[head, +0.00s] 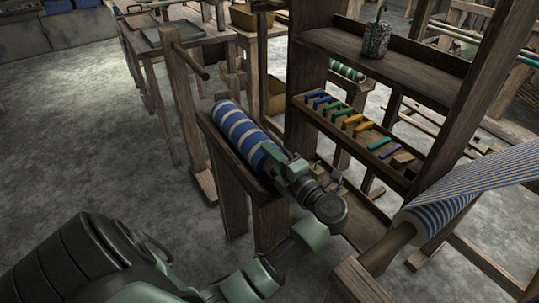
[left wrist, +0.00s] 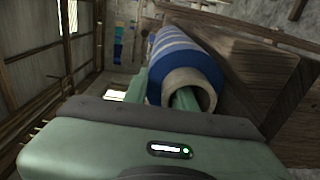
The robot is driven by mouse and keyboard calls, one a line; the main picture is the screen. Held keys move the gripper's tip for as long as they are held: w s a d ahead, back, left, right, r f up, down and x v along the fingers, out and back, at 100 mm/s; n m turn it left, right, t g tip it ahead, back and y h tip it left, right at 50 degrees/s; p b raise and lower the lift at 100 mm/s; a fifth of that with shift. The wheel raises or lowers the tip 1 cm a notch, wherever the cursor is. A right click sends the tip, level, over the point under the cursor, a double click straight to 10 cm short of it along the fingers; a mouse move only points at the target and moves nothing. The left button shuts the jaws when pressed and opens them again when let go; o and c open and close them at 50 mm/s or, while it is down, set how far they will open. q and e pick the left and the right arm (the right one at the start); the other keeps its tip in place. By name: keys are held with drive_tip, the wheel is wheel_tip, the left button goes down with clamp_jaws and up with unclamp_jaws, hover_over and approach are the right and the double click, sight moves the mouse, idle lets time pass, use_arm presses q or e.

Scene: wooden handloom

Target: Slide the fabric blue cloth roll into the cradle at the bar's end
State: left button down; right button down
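The blue cloth roll (head: 240,130), with pale stripes, lies lengthwise on a narrow wooden trough-like stand (head: 228,160). My left gripper (head: 272,158) is at its near end. In the left wrist view, the blue cloth roll (left wrist: 185,60) shows its pale hollow core. One green finger of my left gripper (left wrist: 160,92) is inside the core and the other is outside against the cloth, with the roll's wall between them. The cradle at the bar's end cannot be clearly told apart from the stand. My right gripper is not in view.
A wooden post with a peg (head: 190,62) stands left of the roll. A shelf rack (head: 345,130) with several coloured pieces is close on the right. A striped cloth beam (head: 435,215) lies at the near right. The floor (head: 90,150) at left is clear.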

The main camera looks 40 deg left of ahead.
use_arm(q)
drive_tip(key=c, duration=1.1)
unclamp_jaws()
drive_tip(key=v, duration=0.8)
drive_tip(key=shift+a, duration=0.1)
